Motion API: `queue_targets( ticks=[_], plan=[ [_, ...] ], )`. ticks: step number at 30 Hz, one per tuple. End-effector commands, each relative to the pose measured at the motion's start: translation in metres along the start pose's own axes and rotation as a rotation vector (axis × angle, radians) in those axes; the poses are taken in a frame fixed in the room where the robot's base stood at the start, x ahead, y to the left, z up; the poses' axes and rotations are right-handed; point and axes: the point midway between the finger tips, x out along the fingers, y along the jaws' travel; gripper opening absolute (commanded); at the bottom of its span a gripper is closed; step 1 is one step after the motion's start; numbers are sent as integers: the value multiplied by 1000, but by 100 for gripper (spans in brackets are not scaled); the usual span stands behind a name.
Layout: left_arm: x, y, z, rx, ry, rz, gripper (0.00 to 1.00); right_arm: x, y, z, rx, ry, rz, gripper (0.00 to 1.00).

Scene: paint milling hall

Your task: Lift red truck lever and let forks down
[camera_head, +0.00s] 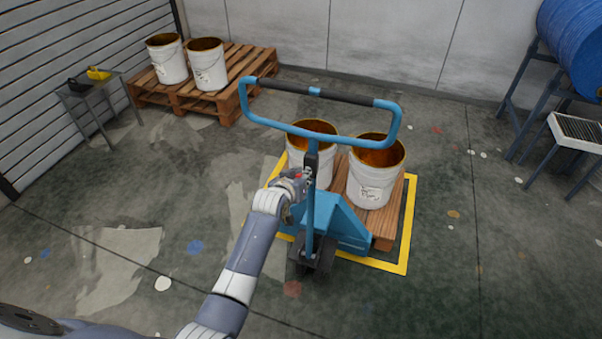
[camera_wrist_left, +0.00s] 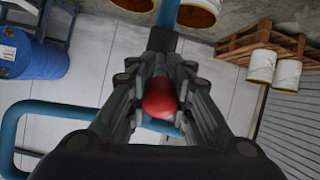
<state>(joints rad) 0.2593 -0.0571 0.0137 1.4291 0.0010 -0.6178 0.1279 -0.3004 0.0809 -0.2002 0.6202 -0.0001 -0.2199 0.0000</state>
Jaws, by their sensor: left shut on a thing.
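A blue pallet truck (camera_head: 332,222) stands in the middle of the head view, its forks end under a wooden pallet with two open white buckets. Its tall handle has a looped blue grip bar (camera_head: 398,125). My left gripper (camera_head: 300,178) is at the handle's shaft, below the loop. The red lever (camera_wrist_left: 160,98) shows between my left gripper's fingers (camera_wrist_left: 160,92) in the left wrist view, and the fingers are shut on it. In the head view my gripper mostly hides the lever. The forks are hidden under the pallet. My right gripper is not in view.
The loaded pallet (camera_head: 385,222) lies inside a yellow floor outline (camera_head: 408,235). Another pallet (camera_head: 228,108) with two buckets stands at the back left, near a small side table (camera_head: 88,92). A blue drum (camera_head: 575,40) on a rack is at the right. The floor in front is clear.

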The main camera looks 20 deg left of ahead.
Motion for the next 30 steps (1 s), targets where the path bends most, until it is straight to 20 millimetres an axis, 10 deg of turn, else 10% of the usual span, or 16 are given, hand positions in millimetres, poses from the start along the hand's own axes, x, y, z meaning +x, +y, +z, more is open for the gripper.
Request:
queue_targets(
  ticks=[12,13,16,30],
  plan=[
    [0,0,-2,0,-3,-1,0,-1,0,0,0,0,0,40],
    [0,0,-2,0,-3,-1,22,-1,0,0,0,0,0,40],
    [0,0,-2,0,-2,-1,43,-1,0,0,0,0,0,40],
    [-7,0,-1,0,-4,-1,43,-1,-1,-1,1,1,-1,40]
  ],
)
